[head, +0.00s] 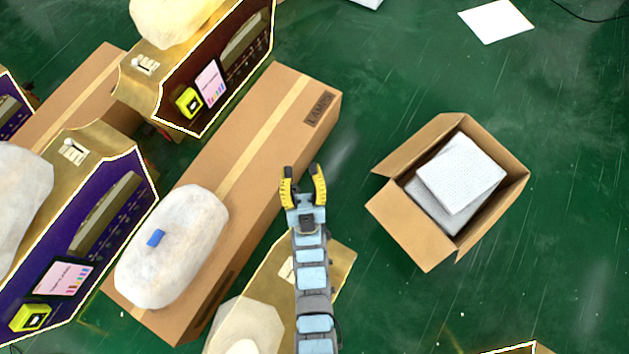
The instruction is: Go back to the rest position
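My gripper (304,180) is in the middle of the head view, at the end of my arm, which comes up from the bottom edge. Its two yellow and black fingers are spread apart with nothing between them. From this view it appears beside the right edge of a long cardboard box (262,125) marked LAMPS, over the green floor. I cannot tell its height.
A purple-fronted machine (110,215) stands at left and a dark red-fronted machine (232,60) at top. A white wrapped bundle (180,240) lies on the long box. An open carton (400,228) with white sheets (460,172) sits at right.

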